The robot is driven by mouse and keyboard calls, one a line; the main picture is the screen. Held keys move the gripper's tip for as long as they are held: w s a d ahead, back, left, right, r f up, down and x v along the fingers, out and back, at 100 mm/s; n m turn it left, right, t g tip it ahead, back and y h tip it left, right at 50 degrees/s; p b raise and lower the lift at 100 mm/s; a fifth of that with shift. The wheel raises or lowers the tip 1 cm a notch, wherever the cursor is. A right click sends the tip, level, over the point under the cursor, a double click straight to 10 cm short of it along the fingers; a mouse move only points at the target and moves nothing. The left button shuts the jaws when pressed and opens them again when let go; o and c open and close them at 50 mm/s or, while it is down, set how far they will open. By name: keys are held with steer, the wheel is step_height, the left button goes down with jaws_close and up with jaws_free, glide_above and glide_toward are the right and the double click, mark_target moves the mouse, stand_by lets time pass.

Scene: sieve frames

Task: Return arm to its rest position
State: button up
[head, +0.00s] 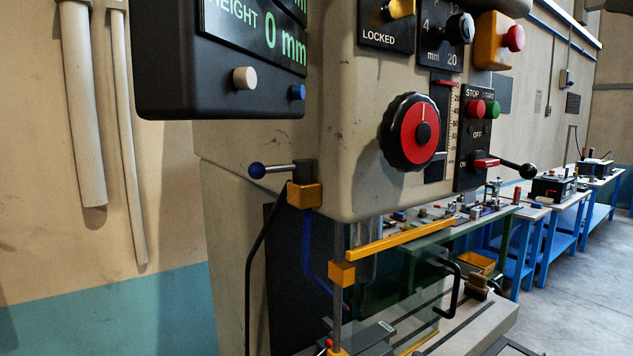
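No part of my arm or gripper shows in the head view, so its pose and whether it is open or shut are hidden from me. A large beige machine (345,150) fills the middle of the view. On its front are a red and black round dial (411,132), red and green buttons (483,109) marked STOP and START, and a lever with a black ball (525,170). A dark display (255,45) at its upper left reads HEIGHT 0 mm.
A clear guard (395,290) under a yellow bar (405,238) hangs below the machine head. A blue-knobbed handle (270,170) sticks out left. Blue-legged benches (535,240) with tools stand at the right. Grey floor (585,300) is open at the lower right.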

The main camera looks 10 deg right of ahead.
steer(key=w+d+f+m+t+h, duration=0.15)
steer(key=f+m+h, duration=0.3)
steer(key=f, duration=0.65)
steer(key=w+d+f+m+h, duration=0.25)
steer(key=f+h, duration=0.35)
steer(key=f, duration=0.4)
steer(key=s+a+f+m+g+h, duration=0.15)
steer(key=a+f, duration=0.25)
steer(key=f, duration=0.7)
steer(key=s+a+f+g+h, duration=0.1)
steer(key=s+a+f, duration=0.25)
steer(key=f, duration=0.75)
steer(key=s+a+f+n+g+y, duration=0.1)
steer(key=s+a+f+n+y, duration=0.1)
steer(key=s+a+f, duration=0.5)
steer(key=s+a+f+n+y, duration=0.15)
steer(key=s+a+f, duration=0.25)
steer(key=a+f, duration=0.5)
steer(key=s+a+f+n+g+y, duration=0.2)
steer(key=s+a+f, duration=0.3)
steer(key=s, duration=0.5)
steer(key=s+a+f+n+g+y, duration=0.3)
steer(key=s+a+f, duration=0.3)
steer(key=s+a, duration=0.2)
steer(key=s+y, duration=0.1)
steer(key=s, duration=0.1)
steer(key=shift+s+n+y, duration=0.35)
steer(key=shift+s+n, duration=0.05)
